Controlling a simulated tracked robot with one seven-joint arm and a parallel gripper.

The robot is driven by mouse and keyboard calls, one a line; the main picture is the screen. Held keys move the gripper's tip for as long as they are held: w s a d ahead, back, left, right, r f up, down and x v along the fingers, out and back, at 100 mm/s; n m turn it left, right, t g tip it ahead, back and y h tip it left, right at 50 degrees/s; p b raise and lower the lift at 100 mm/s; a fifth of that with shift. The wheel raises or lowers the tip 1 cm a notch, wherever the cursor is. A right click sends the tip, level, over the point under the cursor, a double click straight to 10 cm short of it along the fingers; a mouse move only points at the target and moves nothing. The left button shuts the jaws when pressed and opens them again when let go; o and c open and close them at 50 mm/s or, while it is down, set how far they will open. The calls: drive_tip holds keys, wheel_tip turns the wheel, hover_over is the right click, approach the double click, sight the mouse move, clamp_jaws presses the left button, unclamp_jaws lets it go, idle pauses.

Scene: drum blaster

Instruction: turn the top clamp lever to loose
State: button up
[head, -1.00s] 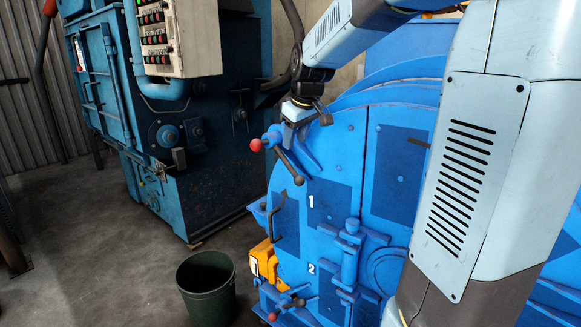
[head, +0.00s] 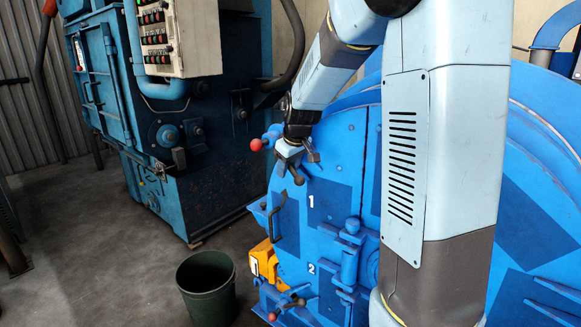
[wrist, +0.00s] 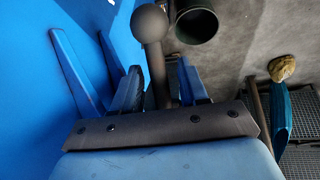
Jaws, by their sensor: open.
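The top clamp lever is on the upper left edge of the blue drum door, beside the number 1. In the head view its red ball (head: 256,145) points left and its dark ball (head: 299,180) sits lower right; my gripper (head: 289,156) covers the middle. In the wrist view a dark ball and the lever's rod (wrist: 158,72) stand between the two fingers of my gripper (wrist: 160,88). The fingers are apart, with space visible on the rod's right side. Whether either finger touches the rod, I cannot tell.
A lower clamp lever (head: 287,309) is near the number 2. A door handle (head: 277,217) is below the top lever. A green bin (head: 207,287) stands on the floor. A blue machine with a control box (head: 178,38) is at the left. Open floor lies between.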

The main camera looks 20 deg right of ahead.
drive_tip(key=shift+c, duration=0.3)
clamp_jaws()
drive_tip(key=shift+d, duration=0.1)
